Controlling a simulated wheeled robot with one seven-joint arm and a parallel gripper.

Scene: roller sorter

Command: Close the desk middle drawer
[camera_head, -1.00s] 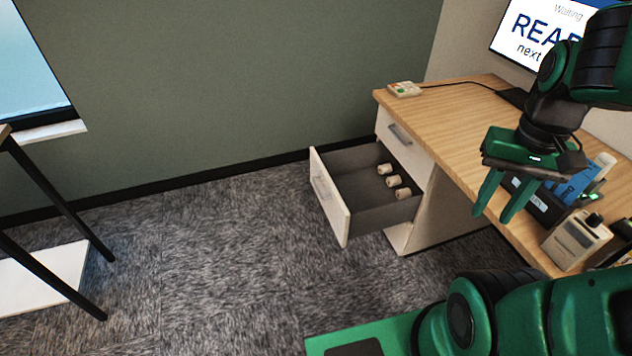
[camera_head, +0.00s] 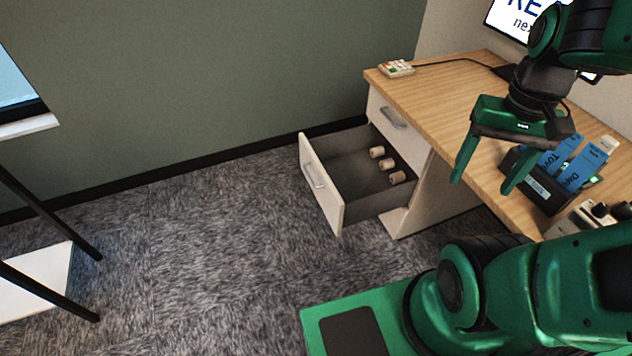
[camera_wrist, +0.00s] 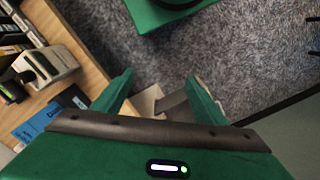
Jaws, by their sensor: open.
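The desk's middle drawer (camera_head: 322,185) is pulled well out in the head view, with its white front and grey handle (camera_head: 313,176) facing left. Several small beige cylinders (camera_head: 388,165) lie inside it. Above it, the top drawer (camera_head: 394,122) is shut. My gripper (camera_head: 483,182) is open and empty, fingers pointing down, to the right of the open drawer and in front of the desk top in the picture. It is apart from the drawer. The wrist view shows both green fingers (camera_wrist: 158,98) spread, with part of a pale surface and a grey strip between them.
The wooden desk (camera_head: 440,88) carries a small keypad device (camera_head: 396,68), a dark holder with blue folders (camera_head: 545,190) and a monitor. A black-legged table (camera_head: 45,215) stands at the left. Carpet (camera_head: 215,230) left of the drawer is clear.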

